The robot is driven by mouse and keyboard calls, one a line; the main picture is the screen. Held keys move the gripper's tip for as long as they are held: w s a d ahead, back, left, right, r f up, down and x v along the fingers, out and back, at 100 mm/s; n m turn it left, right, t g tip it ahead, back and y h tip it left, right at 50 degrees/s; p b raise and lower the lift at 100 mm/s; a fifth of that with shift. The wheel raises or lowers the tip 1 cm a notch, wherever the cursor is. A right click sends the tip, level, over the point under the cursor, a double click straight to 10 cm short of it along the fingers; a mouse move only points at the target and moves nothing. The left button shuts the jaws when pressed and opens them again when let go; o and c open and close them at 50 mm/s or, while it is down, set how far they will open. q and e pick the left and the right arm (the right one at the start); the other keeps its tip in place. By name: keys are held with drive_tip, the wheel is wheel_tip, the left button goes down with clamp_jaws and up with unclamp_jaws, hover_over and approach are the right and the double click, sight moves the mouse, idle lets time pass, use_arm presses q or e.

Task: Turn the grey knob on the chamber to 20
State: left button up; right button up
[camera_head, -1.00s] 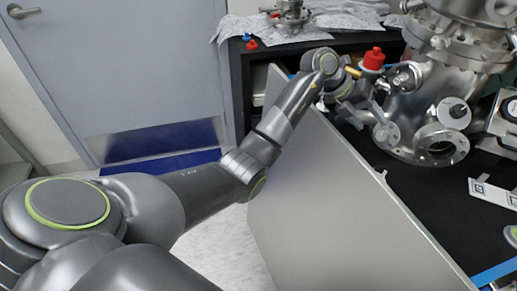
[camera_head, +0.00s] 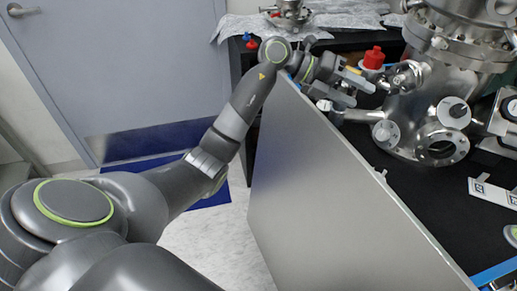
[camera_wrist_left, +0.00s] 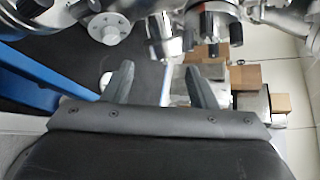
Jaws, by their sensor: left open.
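The steel chamber (camera_head: 425,100) stands at the right of the head view, with several round ports and fittings. A round grey, dial-like part (camera_head: 386,133) sits low on its left side. A similar round grey part (camera_wrist_left: 110,28) shows at the upper left of the wrist view; I cannot tell for sure which is the task's knob, and no numbers are readable. My left gripper (camera_head: 360,92) is open left of the chamber, apart from the round part. Its two fingers (camera_wrist_left: 158,72) show empty in the wrist view. My right gripper is not visible.
A large grey panel (camera_head: 330,190) stands below my left forearm. A red-capped fitting (camera_head: 374,58) is just beyond the gripper. A white plate with printed markers (camera_head: 493,191) lies on the black surface at right. Foil (camera_head: 345,20) covers the back bench.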

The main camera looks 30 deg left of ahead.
use_arm(q)
drive_tip(key=s+a+n+t+y+p, duration=0.1)
drive_tip(key=s+a+n+t+y, duration=0.15)
drive_tip(key=a+n+t, duration=0.55)
drive_tip(key=s+a+n+t+y, duration=0.25)
drive_tip(key=a+n+t, duration=0.25)
drive_tip(key=n+t, duration=0.65)
drive_tip(key=a+f+n+g+y+p, duration=0.3)
drive_tip(key=a+f+n+g+y, duration=0.1)
drive_tip(key=f, duration=0.8)
drive_tip(key=a+f+n+g+y+p, duration=0.3)
drive_tip(key=f+n, duration=0.3)
drive_tip(key=f, duration=0.6)
drive_tip(key=shift+s+a+f+g+y+p, duration=0.3)
drive_tip(key=shift+a+f+g+y+p, duration=0.1)
drive_tip(key=shift+y+p, duration=0.4)
drive_tip(key=shift+n, duration=0.25)
